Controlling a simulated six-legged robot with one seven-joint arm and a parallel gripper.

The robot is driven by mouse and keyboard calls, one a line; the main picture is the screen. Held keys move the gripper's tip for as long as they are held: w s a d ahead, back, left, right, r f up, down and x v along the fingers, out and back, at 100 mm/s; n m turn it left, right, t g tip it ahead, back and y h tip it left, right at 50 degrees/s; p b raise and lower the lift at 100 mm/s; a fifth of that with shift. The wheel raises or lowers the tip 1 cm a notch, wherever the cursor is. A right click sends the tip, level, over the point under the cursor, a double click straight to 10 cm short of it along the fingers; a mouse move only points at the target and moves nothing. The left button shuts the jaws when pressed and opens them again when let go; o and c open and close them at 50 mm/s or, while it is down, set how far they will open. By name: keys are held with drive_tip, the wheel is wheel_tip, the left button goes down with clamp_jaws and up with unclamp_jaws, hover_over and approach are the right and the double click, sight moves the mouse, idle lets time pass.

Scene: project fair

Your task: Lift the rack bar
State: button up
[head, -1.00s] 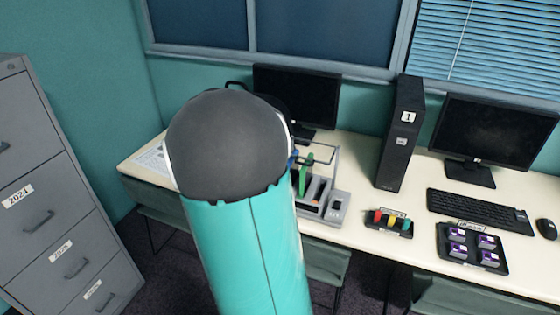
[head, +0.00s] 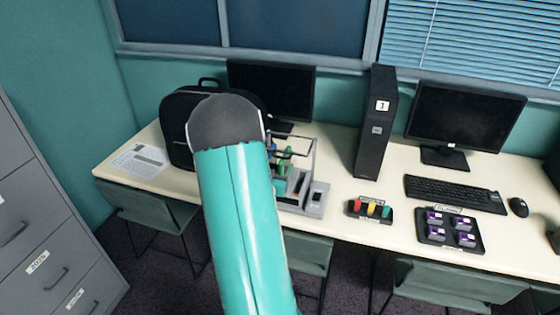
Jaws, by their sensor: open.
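A grey slotted rack (head: 303,204) stands on the cream desk near the middle of the head view. A thin grey bar frame (head: 314,153) rises over it, with green and blue pieces below. The bar looks down over the rack. My teal and dark grey arm covers the rack's left side. My gripper is hidden behind the arm, so its place relative to the bar cannot be seen.
A black backpack (head: 178,130) and a paper sheet (head: 140,160) are at the left. A black tower (head: 375,125) stands right of the rack. A small block holder (head: 370,210), a purple-block tray (head: 449,231) and a keyboard (head: 455,193) lie farther right. Chairs are under the desk.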

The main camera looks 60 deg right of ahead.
drive_tip(key=d, duration=0.4)
drive_tip(key=shift+w, duration=0.35)
drive_tip(key=c, duration=1.1)
drive_tip(key=shift+r, duration=0.1)
